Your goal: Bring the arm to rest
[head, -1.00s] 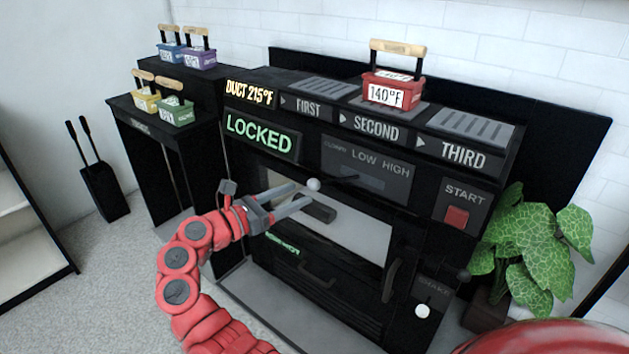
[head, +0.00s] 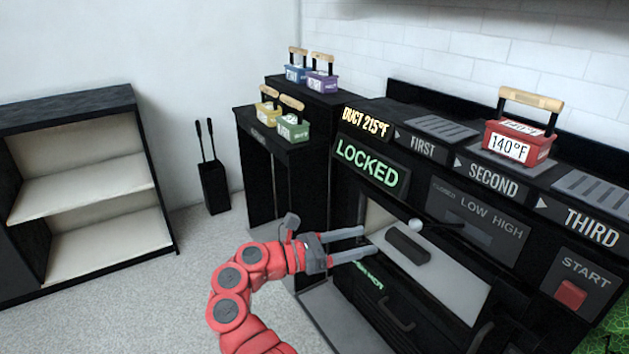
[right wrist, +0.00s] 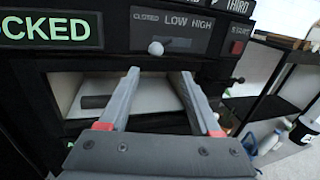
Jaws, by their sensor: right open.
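My right gripper (head: 368,241) is open and empty, with its two grey fingers pointing at the front of the black machine (head: 375,215). It also shows in the right wrist view (right wrist: 160,75), with a clear gap between the fingers. In the head view its tips are left of the white ball knob (head: 415,225) and the dark bar on the pale panel (head: 450,275), apart from the knob. The ball knob also shows beyond the fingers in the wrist view (right wrist: 156,48). The red right arm is bent. My left gripper is not in view.
A red 140°F basket (head: 519,140) stands on the machine's top by SECOND. The display reads LOCKED (head: 367,166). Several small baskets stand on black stands at the left. A shelf unit (head: 85,185) stands farther left, with open carpet (head: 150,290) before it.

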